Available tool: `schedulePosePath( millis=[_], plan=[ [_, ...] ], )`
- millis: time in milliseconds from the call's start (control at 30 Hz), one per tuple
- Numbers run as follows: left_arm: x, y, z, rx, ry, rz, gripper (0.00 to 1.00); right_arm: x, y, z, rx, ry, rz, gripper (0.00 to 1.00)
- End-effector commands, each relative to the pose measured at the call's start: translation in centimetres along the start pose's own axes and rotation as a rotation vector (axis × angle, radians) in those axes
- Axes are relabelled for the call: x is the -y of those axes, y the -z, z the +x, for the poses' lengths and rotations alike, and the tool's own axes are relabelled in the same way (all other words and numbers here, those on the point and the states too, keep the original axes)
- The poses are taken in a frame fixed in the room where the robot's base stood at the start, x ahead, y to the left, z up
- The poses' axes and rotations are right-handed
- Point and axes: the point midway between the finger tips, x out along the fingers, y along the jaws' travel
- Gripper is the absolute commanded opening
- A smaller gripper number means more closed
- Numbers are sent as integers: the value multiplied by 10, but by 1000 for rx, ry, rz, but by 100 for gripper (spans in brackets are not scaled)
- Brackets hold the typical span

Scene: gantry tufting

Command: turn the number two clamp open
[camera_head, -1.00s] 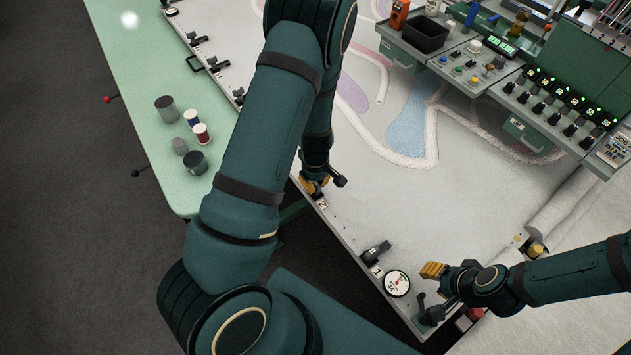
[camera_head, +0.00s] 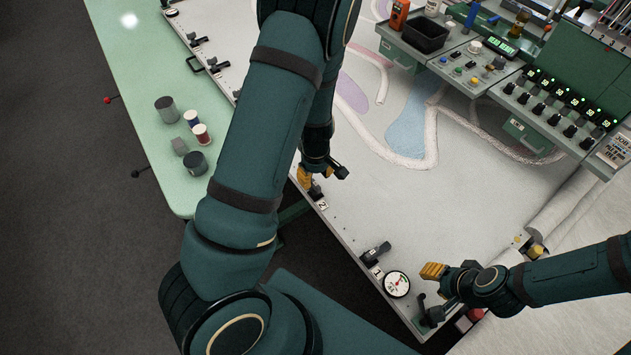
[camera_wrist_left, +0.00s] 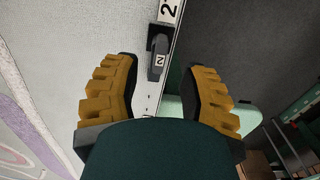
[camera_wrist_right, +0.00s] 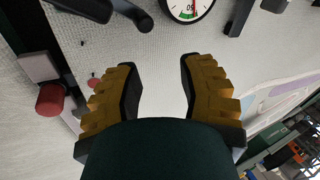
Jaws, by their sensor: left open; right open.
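The number two clamp is a black lever with a "2" on it. It lies along the frame's edge rail beside a white "2" plate (camera_wrist_left: 170,10). In the left wrist view the clamp (camera_wrist_left: 158,58) sits between and just beyond my left gripper's fingertips (camera_wrist_left: 163,72), with no clear contact. In the head view the clamp (camera_head: 315,192) is partly covered by my left gripper (camera_head: 304,178), which is open and empty. My right gripper (camera_head: 433,270) is open and empty above the frame's near corner; its fingers also show in the right wrist view (camera_wrist_right: 157,65).
Another clamp (camera_head: 377,251) and a round gauge (camera_head: 397,284) sit on the near rail. A green table (camera_head: 150,100) with spools and pots stands left. A control console (camera_head: 560,100) stands at the upper right. White cloth (camera_head: 450,210) fills the middle.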

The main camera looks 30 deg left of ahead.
Motion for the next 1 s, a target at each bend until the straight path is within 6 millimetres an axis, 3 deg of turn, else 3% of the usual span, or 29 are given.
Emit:
schedulePosePath(
  millis=[200,400,1000],
  plan=[
    [-1,0,-46,-1,-4,2,42,0,0,0,0,0,0,39],
    [-1,-1,-72,0,-2,2,42,0,0,0,0,0,0,39],
    [0,0,-81,1,1,-1,42,0,0,0,0,0,0,39]
  ],
)
